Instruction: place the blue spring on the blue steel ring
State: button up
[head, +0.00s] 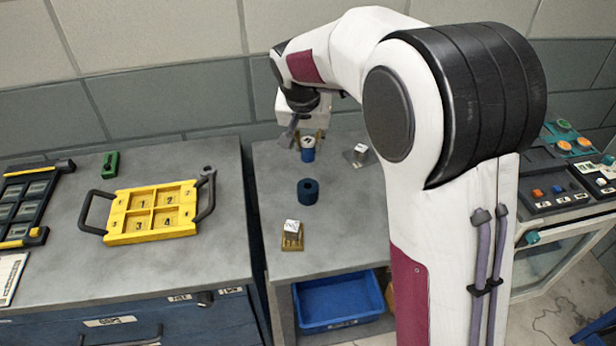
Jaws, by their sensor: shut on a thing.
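My gripper (310,138) points down over the right-hand bench and is shut on a small blue piece with a pale upper part, which I take for the blue spring (308,155). Its coils are too small to make out. The blue steel ring (308,191) is a dark blue, short cylinder with a hole in its top. It stands upright on the bench, nearer the camera than the held piece. The spring appears above and apart from the ring in the picture; its exact height over the bench cannot be told.
A silvery block on a brass base (291,236) stands in front of the ring. Another metal block (359,154) lies right of my gripper. A yellow numbered tray (153,238) and a green piece (111,164) are on the left bench. A gap separates the benches.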

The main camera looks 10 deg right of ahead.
aim_at(308, 160)
jog(key=shift+f, duration=2.65)
jog(key=shift+f, duration=1.85)
jog(key=shift+f, duration=0.2)
jog(key=o, duration=1.1)
jog(key=shift+o, duration=0.2)
jog(key=shift+r, duration=0.1)
jog(key=v, duration=1.2)
